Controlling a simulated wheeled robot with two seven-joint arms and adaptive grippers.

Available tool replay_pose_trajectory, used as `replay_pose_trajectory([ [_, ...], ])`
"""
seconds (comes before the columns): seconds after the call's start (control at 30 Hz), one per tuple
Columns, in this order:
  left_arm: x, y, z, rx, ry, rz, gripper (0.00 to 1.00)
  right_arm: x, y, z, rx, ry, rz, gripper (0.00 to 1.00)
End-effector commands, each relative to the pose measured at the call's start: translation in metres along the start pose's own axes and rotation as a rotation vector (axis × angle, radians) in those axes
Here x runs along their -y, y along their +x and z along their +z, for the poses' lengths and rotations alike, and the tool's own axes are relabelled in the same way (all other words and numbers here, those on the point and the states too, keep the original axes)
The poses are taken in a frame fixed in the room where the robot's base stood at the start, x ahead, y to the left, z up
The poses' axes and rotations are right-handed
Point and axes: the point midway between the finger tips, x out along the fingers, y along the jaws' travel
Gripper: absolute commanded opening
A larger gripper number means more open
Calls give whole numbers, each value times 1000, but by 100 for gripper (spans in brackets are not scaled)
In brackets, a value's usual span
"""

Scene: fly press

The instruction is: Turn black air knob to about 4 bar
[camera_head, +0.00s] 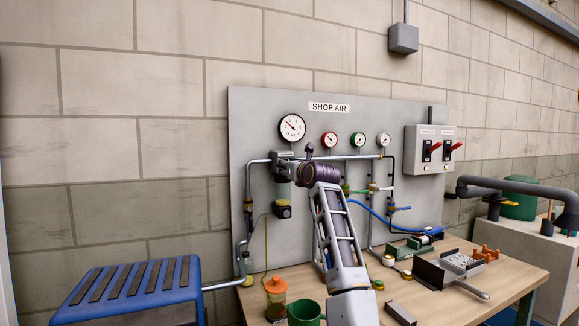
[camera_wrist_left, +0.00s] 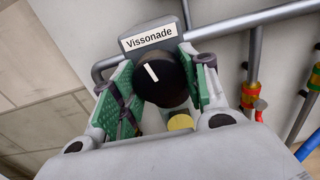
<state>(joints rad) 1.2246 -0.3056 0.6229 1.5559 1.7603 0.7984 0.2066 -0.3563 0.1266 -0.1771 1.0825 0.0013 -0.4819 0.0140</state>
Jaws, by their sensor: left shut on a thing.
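The black air knob (camera_wrist_left: 160,78) is round with a white pointer line, which tilts up and slightly left in the wrist view. A grey block with a "Vissonade" label (camera_wrist_left: 150,37) sits just above it. My left gripper (camera_wrist_left: 163,82) is shut on the knob, its green pads on either side. In the head view my arm covers most of the knob area. The large white pressure gauge (camera_head: 292,128) is above it, its dark needle pointing up-left; its numbers are too small to read. My right gripper is not in view.
The wooden table (camera_head: 345,300) below holds a green mug (camera_head: 305,312) and an orange-lidded jar (camera_head: 276,296).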

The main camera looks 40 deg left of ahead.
Motion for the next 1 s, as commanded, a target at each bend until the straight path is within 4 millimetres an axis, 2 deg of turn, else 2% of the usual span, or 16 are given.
replay_pose_trajectory([
  [0.13, 0, 0, 2, 3, 83, 0, 21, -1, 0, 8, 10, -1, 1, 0],
  [0.33, 0, 0, 2, 3, 155, -1, 21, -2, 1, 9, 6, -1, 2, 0],
  [0.87, 0, 0, 2, 5, 182, -1, 21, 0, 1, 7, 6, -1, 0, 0],
  [0.9, 0, 0, 2, 5, 181, -1, 49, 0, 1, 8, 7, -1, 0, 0],
  [1.0, 0, 0, 2, 5, 182, -1, 62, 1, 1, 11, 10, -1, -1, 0],
])
